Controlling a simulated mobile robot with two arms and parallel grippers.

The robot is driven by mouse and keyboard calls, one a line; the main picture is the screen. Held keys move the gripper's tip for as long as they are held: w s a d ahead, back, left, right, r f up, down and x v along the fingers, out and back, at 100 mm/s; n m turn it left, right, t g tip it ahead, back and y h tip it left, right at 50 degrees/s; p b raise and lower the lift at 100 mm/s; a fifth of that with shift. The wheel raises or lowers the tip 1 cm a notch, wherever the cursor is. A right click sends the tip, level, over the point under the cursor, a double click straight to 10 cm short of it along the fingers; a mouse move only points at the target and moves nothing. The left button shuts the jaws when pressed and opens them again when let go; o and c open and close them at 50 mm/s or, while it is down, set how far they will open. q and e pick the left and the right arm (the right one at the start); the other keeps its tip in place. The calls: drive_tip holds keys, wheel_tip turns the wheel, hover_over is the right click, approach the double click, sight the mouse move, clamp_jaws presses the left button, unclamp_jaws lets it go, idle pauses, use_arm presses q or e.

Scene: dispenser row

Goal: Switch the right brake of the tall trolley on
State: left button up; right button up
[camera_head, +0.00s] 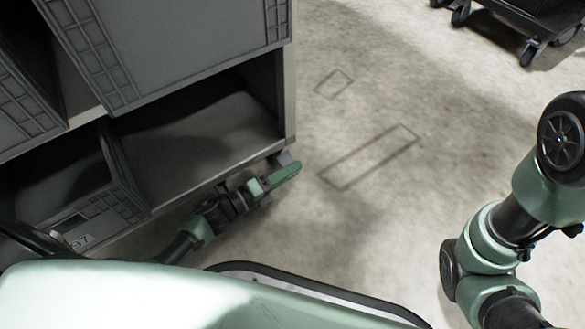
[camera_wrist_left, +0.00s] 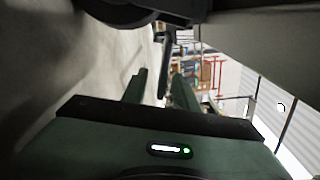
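The tall trolley (camera_head: 290,95) stands at the left of the head view, with grey crates in its bays and an open lower shelf. A small grey part (camera_head: 285,158) sticks out under its near right corner; I cannot tell whether it is the brake. My left gripper (camera_head: 279,178) is low beside that corner. In the left wrist view its two fingers (camera_wrist_left: 160,74) stand apart, so it is open. A dark rounded part, probably a caster wheel (camera_wrist_left: 120,12), is at the top there, and a thin dark bar (camera_wrist_left: 164,62) shows beyond the fingers. The brake's setting cannot be made out. My right gripper is out of view.
A dark wheeled cart (camera_head: 535,22) stands at the top right. The concrete floor (camera_head: 340,215) right of the trolley is clear, with rectangular outlines marked on it. My right arm fills the right side. Shelving with coloured goods (camera_wrist_left: 205,72) shows far off in the wrist view.

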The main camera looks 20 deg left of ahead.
use_arm(q)
drive_tip(key=p+v, duration=0.2)
drive_tip(key=v, duration=0.3)
drive_tip(key=shift+s+a+r+p, duration=0.1)
drive_tip(key=shift+s+a+p, duration=0.15)
drive_tip(key=shift+s+p, duration=0.1)
drive_tip(key=shift+s+a, duration=0.4)
drive_tip(key=shift+s, duration=0.1)
